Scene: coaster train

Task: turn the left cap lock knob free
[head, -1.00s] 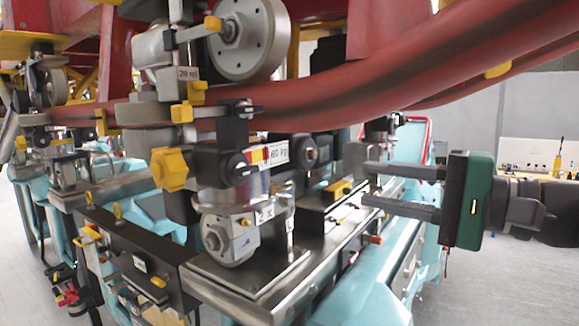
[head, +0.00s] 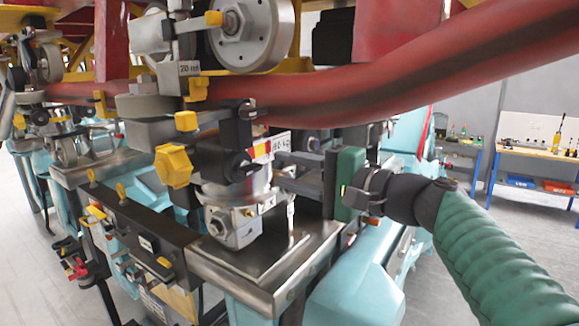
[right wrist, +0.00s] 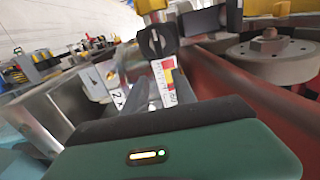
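A black round knob (head: 238,166) sits on the front of a black block above the metal cylinder (head: 235,200), beside a red, yellow and white weight label (head: 270,148). The knob also shows in the right wrist view (right wrist: 157,42), with its bar upright. I take it for the left cap lock knob, but cannot be sure. My right gripper (head: 280,170) comes from the right, its fingers apart and pointing left at the block and cylinder. Its fingertips are close to them, partly hidden; contact cannot be told. My left gripper is not in view.
A thick red pipe (head: 360,85) runs just above my right gripper. A yellow hexagonal knob (head: 173,166) sticks out left of the black knob. A metal ledge (head: 262,265) lies below. Workbenches (head: 530,155) stand far right.

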